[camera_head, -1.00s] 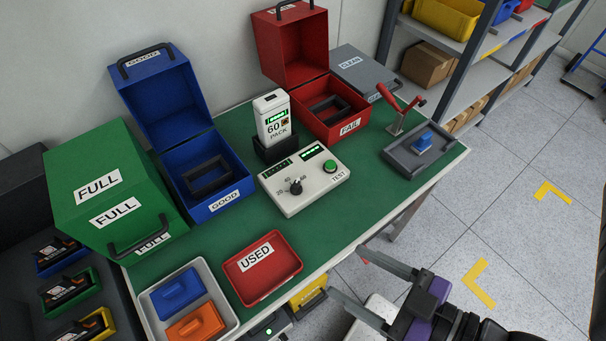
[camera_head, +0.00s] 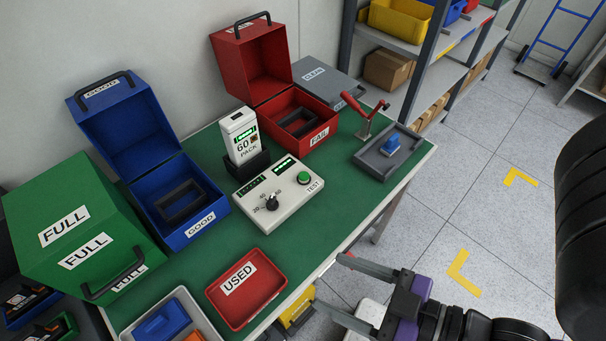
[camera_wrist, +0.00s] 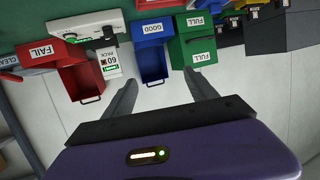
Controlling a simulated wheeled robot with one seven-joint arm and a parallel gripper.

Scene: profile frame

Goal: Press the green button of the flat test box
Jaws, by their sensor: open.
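The flat test box (camera_head: 278,200) is a white unit on the green table top, with a dark dial, lit green displays and a round green button (camera_head: 304,178) near the "TEST" label. In the wrist view the test box (camera_wrist: 88,26) shows upside down at the top left; its button cannot be made out there. A white "60 PACK" battery (camera_head: 240,137) stands upright in a black holder just behind the box. My gripper (camera_head: 332,285) is open and empty, off the table's front edge, apart from the test box and lower right of it.
The blue "GOOD" box (camera_head: 186,209) and red "FAIL" box (camera_head: 309,127) stand open beside the test box. A red "USED" tray (camera_head: 246,289) lies in front. A grey tray with a blue piece (camera_head: 390,145) and a red-handled lever (camera_head: 365,114) are at right.

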